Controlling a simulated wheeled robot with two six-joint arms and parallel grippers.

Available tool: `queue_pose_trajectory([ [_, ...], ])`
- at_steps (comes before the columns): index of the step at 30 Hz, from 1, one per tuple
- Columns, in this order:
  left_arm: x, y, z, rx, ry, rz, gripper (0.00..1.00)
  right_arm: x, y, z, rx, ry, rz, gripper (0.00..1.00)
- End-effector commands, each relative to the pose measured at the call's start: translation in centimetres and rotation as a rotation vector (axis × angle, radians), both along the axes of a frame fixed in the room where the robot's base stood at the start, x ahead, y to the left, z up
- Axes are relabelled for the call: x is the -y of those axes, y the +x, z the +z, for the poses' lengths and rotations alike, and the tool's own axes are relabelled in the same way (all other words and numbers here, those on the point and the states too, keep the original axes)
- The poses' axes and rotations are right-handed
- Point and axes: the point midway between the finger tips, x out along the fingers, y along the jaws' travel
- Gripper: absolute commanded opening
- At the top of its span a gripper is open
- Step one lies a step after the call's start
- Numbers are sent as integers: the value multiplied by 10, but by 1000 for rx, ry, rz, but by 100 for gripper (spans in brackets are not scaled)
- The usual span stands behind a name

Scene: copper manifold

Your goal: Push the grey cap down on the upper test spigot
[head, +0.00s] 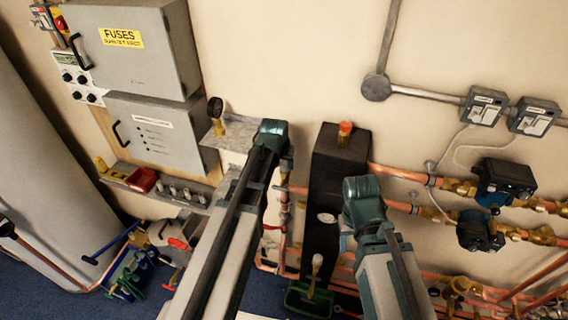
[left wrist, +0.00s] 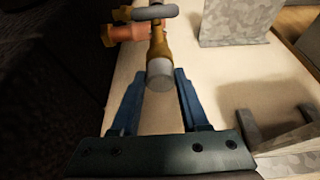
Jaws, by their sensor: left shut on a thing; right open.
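In the left wrist view, the grey cap (left wrist: 160,72) is a short pale cylinder at the near end of the brass upper test spigot (left wrist: 157,46). It lines up with the spigot and appears to touch it; how far it is seated I cannot tell. The blue fingers of my left gripper (left wrist: 159,78) stand on both sides of the cap, shut on it. In the head view, my left arm reaches up to the wall and hides the cap, spigot and left gripper.
A grey-blue handle (left wrist: 155,12) crosses above the spigot, beside a copper pipe (left wrist: 120,33). A black column (head: 325,180) stands between the arms. A fuse box (head: 135,50) and a shelf with several small parts (head: 150,187) are left. Copper pipes and pumps (head: 503,182) fill the right.

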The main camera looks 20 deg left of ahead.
Motion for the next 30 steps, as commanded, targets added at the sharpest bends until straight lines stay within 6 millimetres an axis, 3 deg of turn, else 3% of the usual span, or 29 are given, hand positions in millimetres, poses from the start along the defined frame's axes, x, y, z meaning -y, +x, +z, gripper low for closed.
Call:
queue_pose_trajectory([
  [4, 0, 0, -3, 0, 0, 0, 0, 0, 0, -3, 0, 0, 0, 50],
  [5, 0, 0, -2, 0, 0, 0, 50, 0, 0, -2, 0, 0, 0, 50],
  [10, 0, 0, -2, 0, 0, 0, 80, 0, 0, -2, 0, 0, 0, 50],
  [22, 0, -1, 0, 0, 0, 0, 80, 0, 0, 1, 0, -1, 4, 50],
  [30, 0, -9, 23, 0, 0, 0, 80, 0, 0, 23, 0, 0, 0, 50],
])
